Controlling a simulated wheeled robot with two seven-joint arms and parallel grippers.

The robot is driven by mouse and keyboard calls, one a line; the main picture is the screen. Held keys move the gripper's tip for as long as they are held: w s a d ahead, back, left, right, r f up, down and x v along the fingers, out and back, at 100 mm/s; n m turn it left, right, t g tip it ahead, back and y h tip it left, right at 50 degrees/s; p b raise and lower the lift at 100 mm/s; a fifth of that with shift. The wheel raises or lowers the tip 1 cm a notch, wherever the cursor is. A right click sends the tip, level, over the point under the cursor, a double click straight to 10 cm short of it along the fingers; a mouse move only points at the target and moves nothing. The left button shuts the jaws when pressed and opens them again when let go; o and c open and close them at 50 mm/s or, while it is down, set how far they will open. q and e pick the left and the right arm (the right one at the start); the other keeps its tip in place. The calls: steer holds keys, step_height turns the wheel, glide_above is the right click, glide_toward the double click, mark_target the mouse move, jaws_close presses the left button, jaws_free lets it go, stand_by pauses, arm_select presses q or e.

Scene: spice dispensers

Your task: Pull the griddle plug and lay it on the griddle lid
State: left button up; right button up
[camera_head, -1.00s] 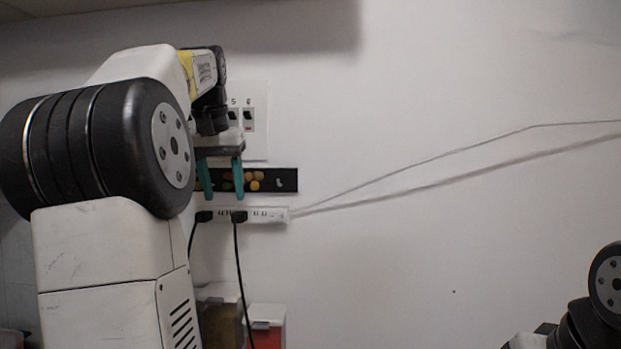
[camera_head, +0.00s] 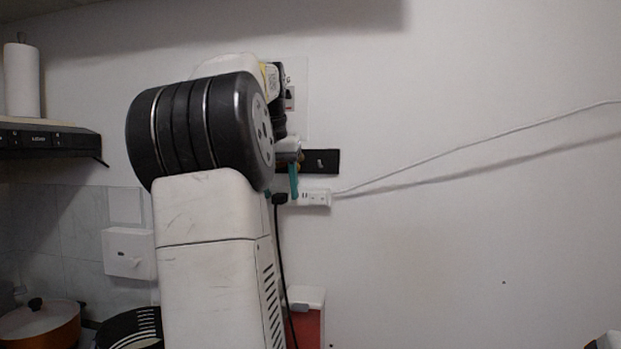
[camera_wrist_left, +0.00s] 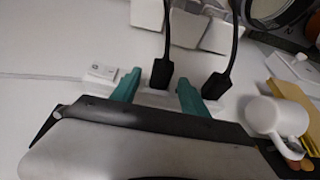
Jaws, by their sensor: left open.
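A white power strip (camera_head: 316,198) is fixed on the wall and also shows in the left wrist view (camera_wrist_left: 101,73). A black plug (camera_head: 279,198) with a hanging cord sits in it. In the left wrist view this plug (camera_wrist_left: 160,75) lies between the teal fingers of my open left gripper (camera_head: 284,190), and I cannot tell whether they touch it. A second black plug (camera_wrist_left: 217,86) is outside the fingers, to the right; my arm hides it in the head view. Which plug is the griddle's is not clear. I cannot make out the griddle lid for certain.
An orange pan with a lid (camera_head: 40,320) and a black striped object (camera_head: 132,330) are at the lower left. A red-and-white container (camera_head: 307,318) stands below the strip. A white cable (camera_head: 480,143) runs right from the strip. The wall at right is clear.

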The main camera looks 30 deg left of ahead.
arm_select(q)
jaws_close()
stand_by(0.5)
stand_by(1.4)
